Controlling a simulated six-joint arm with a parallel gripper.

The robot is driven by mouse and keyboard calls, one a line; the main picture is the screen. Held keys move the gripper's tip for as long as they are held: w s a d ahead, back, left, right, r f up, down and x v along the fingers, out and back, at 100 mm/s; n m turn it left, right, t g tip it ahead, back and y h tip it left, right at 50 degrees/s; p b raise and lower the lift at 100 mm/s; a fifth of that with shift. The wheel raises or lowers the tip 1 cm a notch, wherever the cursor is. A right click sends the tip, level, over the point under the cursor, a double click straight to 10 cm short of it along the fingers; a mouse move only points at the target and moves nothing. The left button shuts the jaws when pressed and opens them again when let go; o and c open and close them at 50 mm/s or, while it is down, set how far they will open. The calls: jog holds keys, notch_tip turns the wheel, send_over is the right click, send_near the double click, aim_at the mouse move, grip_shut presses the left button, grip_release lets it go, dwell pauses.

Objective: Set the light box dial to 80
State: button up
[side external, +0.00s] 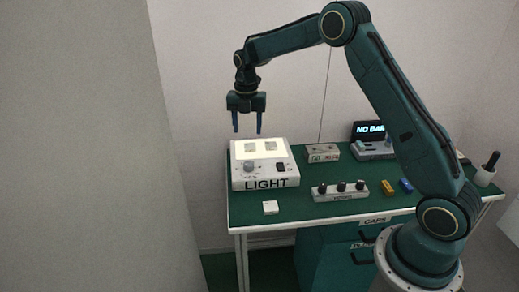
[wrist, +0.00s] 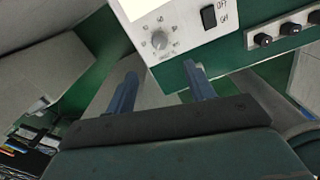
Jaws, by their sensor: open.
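The light box (side external: 264,184) is a white case labelled LIGHT at the left of the green bench, with its top panel lit. Its grey round dial (side external: 249,166) sits on the sloped front, left of a black rocker switch (side external: 281,167). In the wrist view the dial (wrist: 160,43) shows with a ring of numbers too small to read surely, and the switch (wrist: 208,17) is marked OFF and ON. My gripper (side external: 247,130) is open and empty, above the light box and apart from it. It also shows in the wrist view (wrist: 160,78), its fingers pointing toward the box.
A grey unit with several black knobs (side external: 340,191) stands right of the light box. A small white block (side external: 270,207) lies in front. Behind are a small box (side external: 322,153) and a display reading "NO BAR" (side external: 369,130).

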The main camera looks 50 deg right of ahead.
aim_at(249, 163)
jog(key=shift+f, duration=0.15)
notch_tip(249, 163, down, 14)
jog(key=shift+r, duration=0.25)
dwell(0.5)
jog(key=c, duration=1)
